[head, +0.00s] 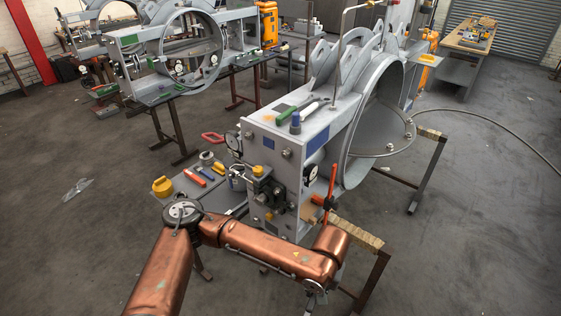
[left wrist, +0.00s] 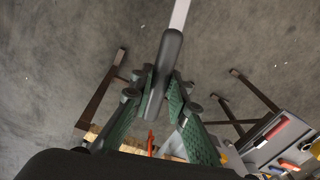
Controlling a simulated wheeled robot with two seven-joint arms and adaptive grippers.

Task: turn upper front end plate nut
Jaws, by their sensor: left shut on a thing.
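The grey end plate (head: 268,160) is the near face of the damper body in the head view. Bolt heads or nuts show on it, one near its upper right corner (head: 286,154); I cannot tell which is the upper front nut. My left gripper (head: 316,290) is low in the head view, below and right of the plate, apart from it and mostly hidden by my copper arm. In the left wrist view its green-padded fingers (left wrist: 162,88) are shut on the black handle of a tool (left wrist: 166,62). A pale flat shaft extends from the handle; its far end is out of view. My right gripper is not in view.
A side tray (head: 190,182) holds small tools. Trestle legs (head: 370,283) stand below; open floor surrounds them.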

